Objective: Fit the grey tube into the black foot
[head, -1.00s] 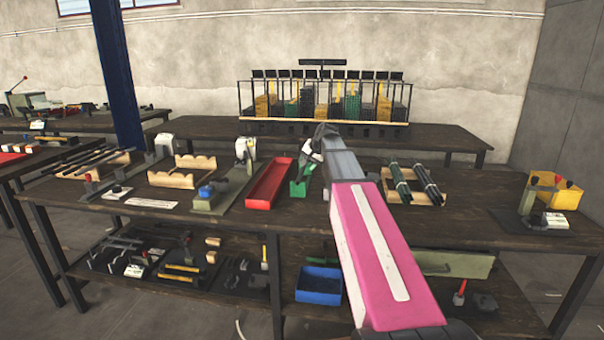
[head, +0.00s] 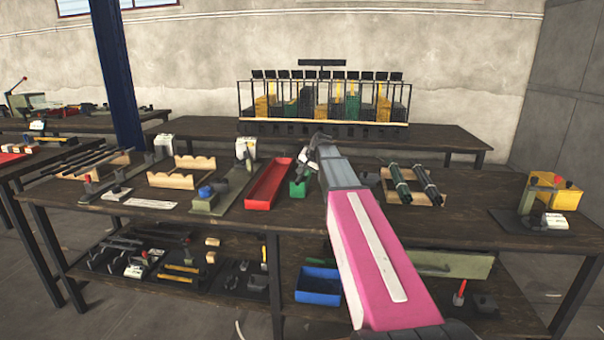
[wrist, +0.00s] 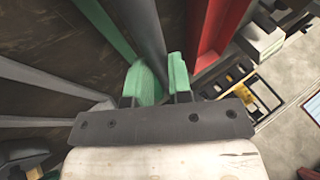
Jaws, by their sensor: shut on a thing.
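In the wrist view, a dark grey tube (wrist: 149,38) runs up the picture from between the green fingertips of my gripper (wrist: 162,84). The gripper is shut on it, and the tube's far end is out of view. In the head view, my gripper (head: 309,160) is over the middle of the bench, above and just beyond the green bin (head: 298,189); the held tube cannot be made out there. I cannot pick out the black foot with certainty in either view.
A long red tray (head: 268,185) lies left of the green bin. A wooden rack (head: 412,200) with two dark tubes stands to the right.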

